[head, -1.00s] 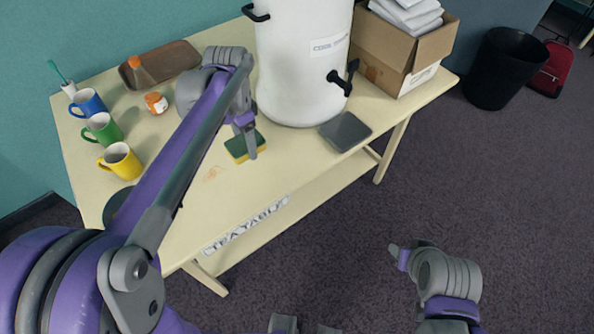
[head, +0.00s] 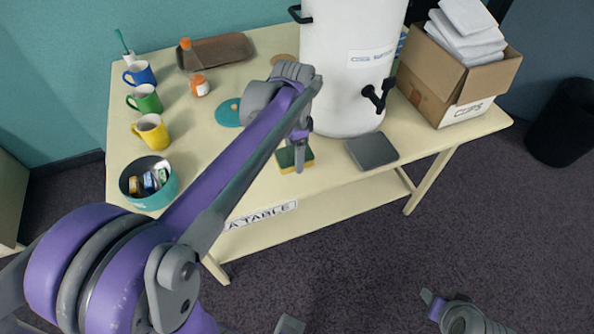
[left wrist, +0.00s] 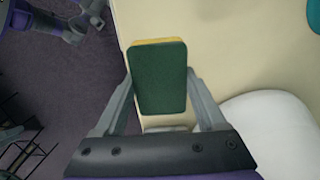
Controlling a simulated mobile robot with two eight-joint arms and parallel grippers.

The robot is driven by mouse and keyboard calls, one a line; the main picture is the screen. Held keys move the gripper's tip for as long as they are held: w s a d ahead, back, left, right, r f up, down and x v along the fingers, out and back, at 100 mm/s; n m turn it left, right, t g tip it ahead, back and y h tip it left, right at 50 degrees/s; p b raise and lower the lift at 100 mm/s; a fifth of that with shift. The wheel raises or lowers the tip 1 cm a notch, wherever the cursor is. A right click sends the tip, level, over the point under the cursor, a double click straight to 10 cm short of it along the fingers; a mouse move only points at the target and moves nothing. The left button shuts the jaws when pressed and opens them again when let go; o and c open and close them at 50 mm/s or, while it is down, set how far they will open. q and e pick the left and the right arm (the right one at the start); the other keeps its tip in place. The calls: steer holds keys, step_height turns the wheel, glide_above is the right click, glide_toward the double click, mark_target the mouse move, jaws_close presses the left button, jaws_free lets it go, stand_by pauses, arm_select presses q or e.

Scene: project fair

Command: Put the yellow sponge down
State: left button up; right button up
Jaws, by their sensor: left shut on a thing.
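The yellow sponge (head: 308,155) has a dark green face and shows between the fingers of my left gripper (head: 299,160), over the front part of the tea table (head: 330,185). In the left wrist view the sponge (left wrist: 160,78) fills the space between the two fingers, green face toward the camera, with a yellow strip at its far edge. My left gripper is shut on it. I cannot tell whether the sponge touches the table top. My right gripper (head: 432,302) is at the lower right over the floor, partly cut off, and its jaws are unclear.
A grey square tray (head: 371,151) lies just right of the sponge, and a white urn (head: 340,90) stands behind. A box (head: 455,90) is at the right end. Blue, green and yellow mugs (head: 151,132) and a teal bowl (head: 165,195) stand left. My left arm covers the middle.

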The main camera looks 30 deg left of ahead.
mark_target(294, 176)
arm_select(q)
steer(key=shift+f, duration=3.1)
steer(key=shift+f, duration=0.1)
